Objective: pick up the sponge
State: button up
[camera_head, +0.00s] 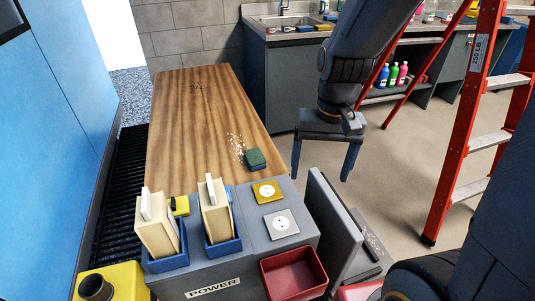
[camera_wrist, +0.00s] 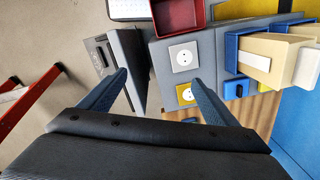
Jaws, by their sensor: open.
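The sponge (camera_head: 255,158), a small block with a dark green top and blue side, lies on the wooden table (camera_head: 190,125) near its right edge. Pale crumbs lie just left of it. My gripper (camera_head: 320,176) hangs in the air to the right of the sponge in the head view, fingers apart and pointing down, with nothing between them. In the wrist view my open gripper (camera_wrist: 160,78) is over the grey panel and floor. I cannot make out the sponge clearly there; my gripper covers much of the table.
A grey power unit (camera_head: 250,225) stands at the table's near end with sockets, blue holders (camera_head: 222,245) and a red bin (camera_head: 293,273). An upright grey panel (camera_head: 332,225) is below my gripper. A red ladder (camera_head: 465,125) stands at the right. The table's middle is clear.

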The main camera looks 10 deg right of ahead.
jog(key=shift+o, duration=1.2)
jog(key=w+a+f+m, duration=0.1)
jog(key=w+m, duration=0.1)
jog(key=w, duration=0.3)
jog(key=w+a+f+m+y+b, duration=0.1)
jog(key=w+f+m, duration=0.1)
jog(key=w, duration=0.4)
jog(key=w+a+f+m, duration=0.1)
jog(key=w+f+m, duration=0.1)
jog(key=w, duration=0.4)
jog(key=shift+w+a+m+g+y+b, duration=0.25)
jog(key=shift+a+m+g+y+b, duration=0.05)
jog(key=shift+a+b, duration=0.1)
jog(key=m+y+b, duration=0.2)
jog(key=m, duration=0.4)
send_near(255, 156)
jog(key=shift+m, duration=0.4)
jog(key=shift+p+x, duration=0.75)
jog(key=shift+x, duration=3.45)
jog(key=shift+d, duration=0.1)
jog(key=c, duration=1.1)
